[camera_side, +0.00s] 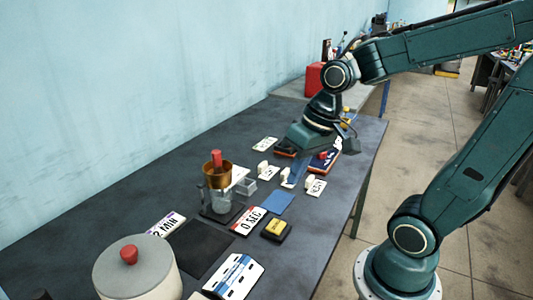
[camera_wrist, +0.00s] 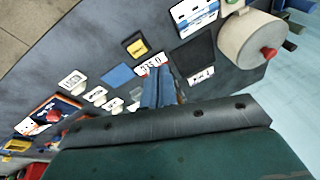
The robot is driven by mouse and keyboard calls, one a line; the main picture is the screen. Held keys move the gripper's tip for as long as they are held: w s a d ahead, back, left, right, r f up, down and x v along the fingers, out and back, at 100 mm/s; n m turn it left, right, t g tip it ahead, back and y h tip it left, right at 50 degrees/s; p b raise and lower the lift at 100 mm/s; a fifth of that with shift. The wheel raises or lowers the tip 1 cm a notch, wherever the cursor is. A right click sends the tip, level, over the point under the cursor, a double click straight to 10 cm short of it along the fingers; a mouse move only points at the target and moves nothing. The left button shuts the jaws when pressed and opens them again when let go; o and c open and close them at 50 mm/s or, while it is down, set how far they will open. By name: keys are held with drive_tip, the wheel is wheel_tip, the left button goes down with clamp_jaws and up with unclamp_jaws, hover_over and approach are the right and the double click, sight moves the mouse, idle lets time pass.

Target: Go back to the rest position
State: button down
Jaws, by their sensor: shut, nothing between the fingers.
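My gripper (camera_side: 292,182) is shut and empty. Its blue fingers point down over the grey table (camera_side: 345,175), among small white pieces, and they also show in the wrist view (camera_wrist: 161,80). I cannot tell the exact gap between fingertips and table. A copper cup (camera_side: 217,176) with a red handle sits atop a clear glass vessel (camera_side: 220,201), left of my gripper in the side view. In the wrist view my fingers and gripper body hide that spot.
A pale pot (camera_side: 136,272) with a red knob stands at the near left; it shows in the wrist view (camera_wrist: 250,40). A "0 SEC" card (camera_side: 247,221), blue pad (camera_side: 277,204), yellow-black block (camera_side: 276,229) and dark mat (camera_side: 200,249) lie flat. A red container (camera_side: 315,77) stands behind.

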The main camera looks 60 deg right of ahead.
drive_tip(key=s+r+n+t+h, duration=0.1)
drive_tip(key=s+r+n+t, duration=0.1)
drive_tip(key=s+r, duration=0.3)
drive_tip(key=shift+s+a+n+t, duration=0.3)
drive_tip(key=shift+s+n, duration=0.2)
drive_tip(key=shift+n, duration=0.1)
